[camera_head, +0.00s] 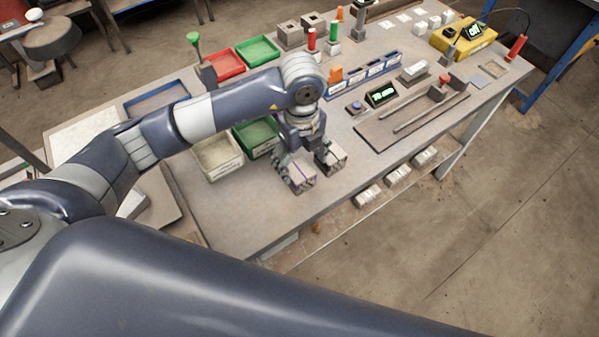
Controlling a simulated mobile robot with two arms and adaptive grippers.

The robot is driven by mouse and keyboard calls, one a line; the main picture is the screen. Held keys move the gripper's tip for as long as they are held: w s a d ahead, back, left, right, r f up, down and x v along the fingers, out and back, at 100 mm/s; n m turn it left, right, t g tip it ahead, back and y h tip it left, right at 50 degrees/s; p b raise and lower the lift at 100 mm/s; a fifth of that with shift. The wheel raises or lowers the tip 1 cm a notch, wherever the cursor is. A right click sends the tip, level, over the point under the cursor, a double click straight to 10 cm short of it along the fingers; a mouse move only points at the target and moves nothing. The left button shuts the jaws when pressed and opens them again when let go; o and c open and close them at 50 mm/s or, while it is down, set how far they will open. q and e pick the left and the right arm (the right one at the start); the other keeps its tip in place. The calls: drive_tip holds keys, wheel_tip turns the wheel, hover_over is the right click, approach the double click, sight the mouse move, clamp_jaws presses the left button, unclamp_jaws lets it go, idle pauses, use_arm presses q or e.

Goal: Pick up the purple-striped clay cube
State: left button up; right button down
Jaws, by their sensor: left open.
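The purple-striped clay cube (299,176) sits on the workbench near its front edge, with holes in its face. A second, similar holed cube (333,158) stands just to its right. My left gripper (306,154) is pointing down over the two cubes, with its fingers open. The gripper partly hides the tops and back sides of both cubes. I cannot tell whether a finger touches either cube. My right gripper is not in view.
A beige bin (218,158) and a green bin (257,138) stand left of the gripper. A board with rods (412,122) and a small display (381,94) lie to the right. The bench top (240,215) in front is clear.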

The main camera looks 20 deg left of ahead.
sight(300, 170)
use_arm(q)
drive_tip(key=shift+w+a+f, duration=0.1)
drive_tip(key=shift+w+f, duration=0.05)
drive_tip(key=shift+f, duration=0.2)
wheel_tip(300, 170, down, 4)
drive_tip(key=shift+a+f+p, duration=0.1)
drive_tip(key=shift+f+p, duration=0.1)
drive_tip(key=shift+p, duration=1)
drive_tip(key=shift+f, duration=0.3)
drive_tip(key=c, duration=1.2)
drive_tip(key=shift+c, duration=0.3)
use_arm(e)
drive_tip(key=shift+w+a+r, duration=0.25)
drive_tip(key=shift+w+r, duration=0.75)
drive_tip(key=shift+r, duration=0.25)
